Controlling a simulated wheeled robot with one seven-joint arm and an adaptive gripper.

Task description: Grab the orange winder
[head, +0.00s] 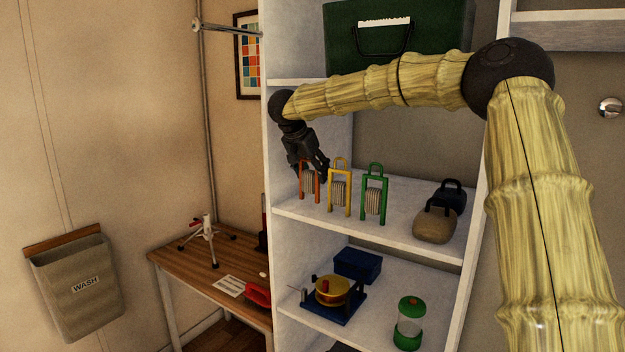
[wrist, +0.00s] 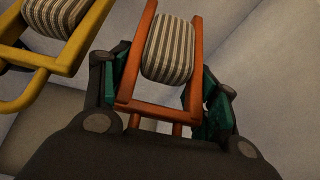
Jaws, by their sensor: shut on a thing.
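The orange winder (head: 317,183) stands at the left end of the middle cubby shelf in the head view, an orange frame around a striped, wound spool. In the wrist view the orange winder (wrist: 134,80) lies between my fingers. My gripper (head: 314,170) comes down on it from above and is shut on its frame; in the wrist view the green-padded fingers (wrist: 160,90) sit on either side of it. The fingers hide the top of the winder in the head view. I cannot tell whether its foot touches the shelf.
A yellow winder (head: 330,194) stands close on the right, then a green winder (head: 384,200). Two weights with handles, one tan (head: 435,227) and one dark (head: 452,198), sit at the shelf's right. The cubby's left wall (head: 285,240) is close to my gripper.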

